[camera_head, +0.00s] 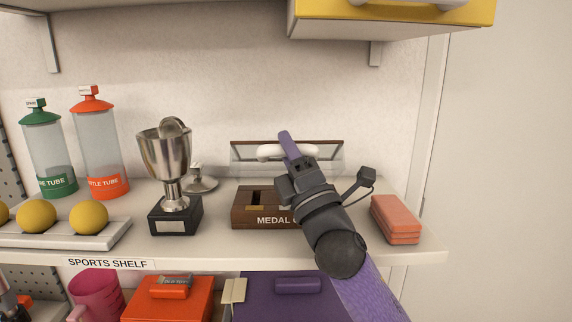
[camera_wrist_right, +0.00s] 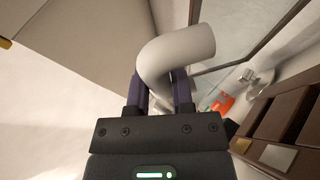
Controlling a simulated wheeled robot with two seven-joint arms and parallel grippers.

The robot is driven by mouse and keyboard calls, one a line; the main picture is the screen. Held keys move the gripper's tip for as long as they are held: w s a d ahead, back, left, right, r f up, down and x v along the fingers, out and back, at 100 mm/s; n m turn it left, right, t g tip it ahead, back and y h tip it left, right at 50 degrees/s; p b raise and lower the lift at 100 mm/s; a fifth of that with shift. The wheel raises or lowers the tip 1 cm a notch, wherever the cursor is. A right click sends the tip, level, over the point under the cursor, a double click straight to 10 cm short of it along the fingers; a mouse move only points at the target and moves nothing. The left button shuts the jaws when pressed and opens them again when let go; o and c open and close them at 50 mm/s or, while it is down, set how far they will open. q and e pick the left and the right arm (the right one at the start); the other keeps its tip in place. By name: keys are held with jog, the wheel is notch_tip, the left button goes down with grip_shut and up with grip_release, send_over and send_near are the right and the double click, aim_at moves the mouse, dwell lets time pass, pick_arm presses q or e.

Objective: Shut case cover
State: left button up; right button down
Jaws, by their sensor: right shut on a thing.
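The medal case (camera_head: 252,215) is a brown wooden box on the shelf, with open compartments facing up. Its cover (camera_head: 237,160), a clear panel with a brown top edge, stands raised at the back of the case. A white curved handle (camera_head: 268,153) is on the cover. My right gripper (camera_head: 287,142) reaches over the case and is shut on this handle. In the right wrist view the white handle (camera_wrist_right: 178,52) sits between the purple fingers, and the case (camera_wrist_right: 285,125) is at the right. My right arm hides part of the case.
A silver trophy (camera_head: 167,160) stands left of the case, with a small silver lid (camera_head: 199,181) behind it. Orange blocks (camera_head: 396,220) lie right of my arm. A yellow box (camera_head: 400,14) overhangs above. Tubes (camera_head: 98,145) stand at the left.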

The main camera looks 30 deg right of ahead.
jog(key=shift+s+a+f+n+t+b, duration=0.2)
jog(key=shift+f+n+t+b, duration=0.15)
jog(key=shift+b, duration=0.25)
jog(key=shift+r, duration=0.1)
jog(key=c, duration=0.8)
grip_release()
jog(key=shift+o, duration=0.2)
